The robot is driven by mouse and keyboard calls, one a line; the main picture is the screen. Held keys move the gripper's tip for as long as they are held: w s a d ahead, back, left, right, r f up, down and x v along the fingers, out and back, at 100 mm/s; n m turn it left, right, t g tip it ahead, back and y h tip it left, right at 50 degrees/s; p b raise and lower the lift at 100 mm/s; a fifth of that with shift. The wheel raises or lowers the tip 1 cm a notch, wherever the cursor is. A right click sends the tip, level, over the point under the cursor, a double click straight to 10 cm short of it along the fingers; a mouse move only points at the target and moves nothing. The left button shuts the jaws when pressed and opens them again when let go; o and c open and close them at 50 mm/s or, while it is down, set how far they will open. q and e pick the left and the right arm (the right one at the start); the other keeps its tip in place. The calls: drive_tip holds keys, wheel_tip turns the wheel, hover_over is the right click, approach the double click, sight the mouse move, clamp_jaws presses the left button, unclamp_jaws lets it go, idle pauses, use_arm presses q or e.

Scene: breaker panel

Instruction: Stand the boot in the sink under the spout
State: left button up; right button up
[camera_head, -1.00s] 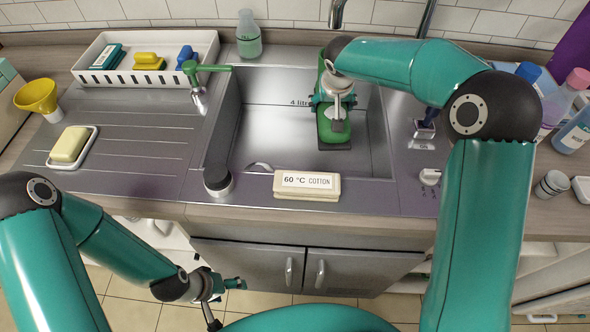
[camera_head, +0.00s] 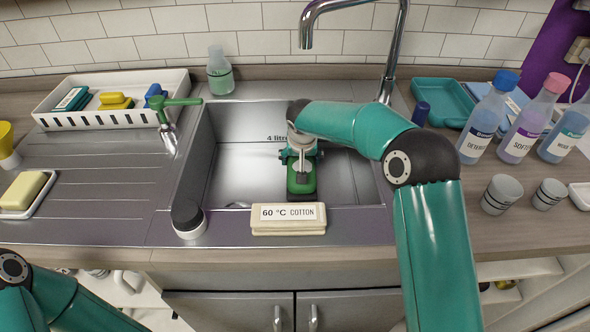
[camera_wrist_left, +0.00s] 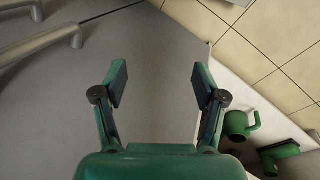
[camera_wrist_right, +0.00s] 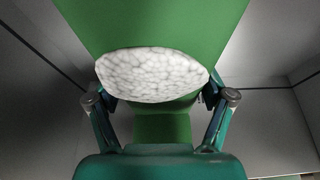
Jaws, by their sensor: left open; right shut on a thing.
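The green boot (camera_head: 301,183) is inside the steel sink (camera_head: 235,172), near its middle. My right gripper (camera_head: 301,148) is shut on the boot from above. In the right wrist view, the boot (camera_wrist_right: 155,25) fills the top, with a pale speckled oval patch, between the fingers of the right gripper (camera_wrist_right: 158,98). Whether its sole touches the sink floor is hidden. The chrome spout (camera_head: 307,38) hangs behind and above the boot in the head view. My left gripper (camera_wrist_left: 160,82) is open and empty in the left wrist view, over a grey surface; the head view does not show it.
A label block reading 60 °C COTTON (camera_head: 288,218) and a dark-topped knob (camera_head: 188,220) are on the sink's front edge. A green-handled tap (camera_head: 167,120) stands left. Bottles (camera_head: 487,118) and grey cups (camera_head: 501,194) stand right. Green items (camera_wrist_left: 238,124) show low by the left gripper.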

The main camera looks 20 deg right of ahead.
drive_tip(key=shift+f, duration=1.7)
drive_tip(key=shift+f, duration=0.1)
drive_tip(key=o, duration=1.6)
drive_tip(key=v, duration=1.2)
drive_tip(key=shift+s, duration=0.1)
drive_tip(key=shift+a, duration=0.1)
